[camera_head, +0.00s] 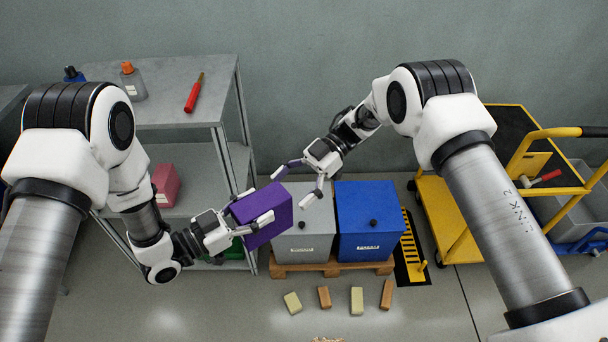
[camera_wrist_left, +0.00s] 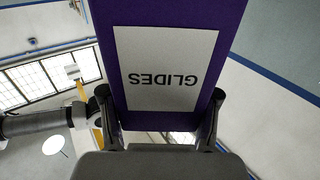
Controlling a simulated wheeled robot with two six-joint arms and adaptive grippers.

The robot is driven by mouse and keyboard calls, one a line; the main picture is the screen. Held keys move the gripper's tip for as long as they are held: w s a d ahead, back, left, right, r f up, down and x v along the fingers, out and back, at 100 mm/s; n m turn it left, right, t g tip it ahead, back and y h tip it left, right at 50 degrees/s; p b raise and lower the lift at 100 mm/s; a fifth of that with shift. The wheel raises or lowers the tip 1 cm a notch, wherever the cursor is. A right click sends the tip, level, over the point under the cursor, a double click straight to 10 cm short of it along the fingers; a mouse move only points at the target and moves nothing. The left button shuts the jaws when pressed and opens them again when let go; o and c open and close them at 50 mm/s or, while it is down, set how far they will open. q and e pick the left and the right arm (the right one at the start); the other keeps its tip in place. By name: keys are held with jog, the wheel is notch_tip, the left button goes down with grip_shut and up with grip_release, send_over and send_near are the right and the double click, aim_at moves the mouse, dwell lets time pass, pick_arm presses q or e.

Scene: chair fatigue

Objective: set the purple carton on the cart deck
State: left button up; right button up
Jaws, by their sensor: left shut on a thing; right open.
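The purple carton (camera_head: 262,210) is held up in the air by my left gripper (camera_head: 250,227), whose fingers are shut on it. In the left wrist view the carton (camera_wrist_left: 230,20) fills the upper middle, between the fingers (camera_wrist_left: 160,110), with a white label reading "GLIDES" upside down. My right gripper (camera_head: 298,182) is open, just right of the carton's upper end; I cannot tell whether it touches. The yellow cart (camera_head: 447,215) stands at the right, with a dark upper deck (camera_head: 503,130) partly hidden behind my right arm.
A grey box (camera_head: 305,225) and a blue box (camera_head: 367,215) stand on a wooden pallet (camera_head: 330,268). Several small blocks (camera_head: 357,300) lie on the floor in front. A grey shelf (camera_head: 170,115) at left holds bottles, a red tool (camera_head: 194,93) and a pink box (camera_head: 166,184).

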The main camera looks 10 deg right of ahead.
jog(key=x, duration=0.7)
jog(key=shift+a, duration=0.15)
jog(key=c, duration=1.2)
pick_arm(q)
jog(key=o, duration=1.5)
pick_arm(e)
jog(key=shift+c, duration=2.5)
